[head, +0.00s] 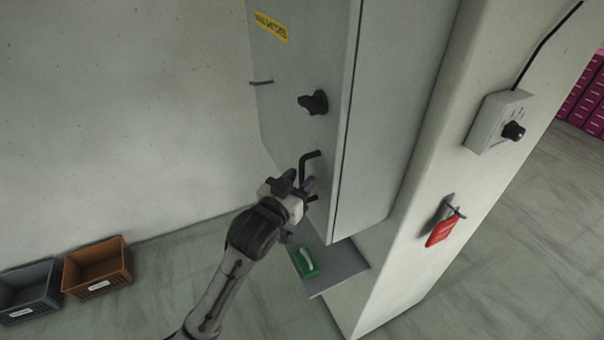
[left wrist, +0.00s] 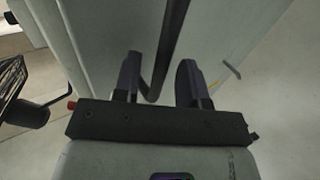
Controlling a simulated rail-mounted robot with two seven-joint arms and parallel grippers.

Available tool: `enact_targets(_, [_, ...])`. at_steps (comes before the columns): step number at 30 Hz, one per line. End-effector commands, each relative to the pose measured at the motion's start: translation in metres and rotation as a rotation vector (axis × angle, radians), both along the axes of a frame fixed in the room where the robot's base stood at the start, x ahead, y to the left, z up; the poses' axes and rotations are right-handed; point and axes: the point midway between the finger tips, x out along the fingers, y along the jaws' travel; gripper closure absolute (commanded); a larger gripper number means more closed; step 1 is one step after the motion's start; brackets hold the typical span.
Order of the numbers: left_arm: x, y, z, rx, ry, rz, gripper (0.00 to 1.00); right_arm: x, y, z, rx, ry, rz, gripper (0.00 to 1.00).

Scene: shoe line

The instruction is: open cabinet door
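The grey wall cabinet (head: 385,130) stands in the upper middle of the head view. Its door (head: 290,60) looks shut, with a thin dark seam along its right edge. A black bent handle (head: 306,162) sticks out low on the door. My left gripper (head: 299,182) is at the handle. In the left wrist view its two fingers (left wrist: 158,80) are apart, with the dark handle bar (left wrist: 168,45) between them. A gap shows beside the bar, so the fingers are open around it. My right gripper is in neither view.
A black knob (head: 314,102) sits above the handle, under a yellow label (head: 270,26). A shelf (head: 338,272) with a green item (head: 305,263) is below the cabinet. A red tag (head: 441,230) and a switch box (head: 499,121) are at right. Brown (head: 98,267) and grey (head: 30,290) crates lie at left.

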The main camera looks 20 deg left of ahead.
Motion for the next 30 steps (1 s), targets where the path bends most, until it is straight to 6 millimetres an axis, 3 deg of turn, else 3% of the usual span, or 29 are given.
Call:
enact_targets(6, [0.0115, -0.0024, 0.0000, 0.000, 0.000, 0.000, 0.61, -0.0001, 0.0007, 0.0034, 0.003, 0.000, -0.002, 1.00])
enact_targets(16, [0.0128, -0.0026, -0.0003, 0.000, 0.000, -0.001, 0.61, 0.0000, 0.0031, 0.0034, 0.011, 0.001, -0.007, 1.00])
enact_targets(28, [0.0127, -0.0025, -0.0003, 0.000, 0.000, -0.001, 1.00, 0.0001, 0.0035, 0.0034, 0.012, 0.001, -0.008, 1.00])
enact_targets(30, [0.0127, -0.0025, -0.0003, 0.000, 0.000, -0.001, 1.00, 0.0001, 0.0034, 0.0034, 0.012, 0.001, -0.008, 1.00])
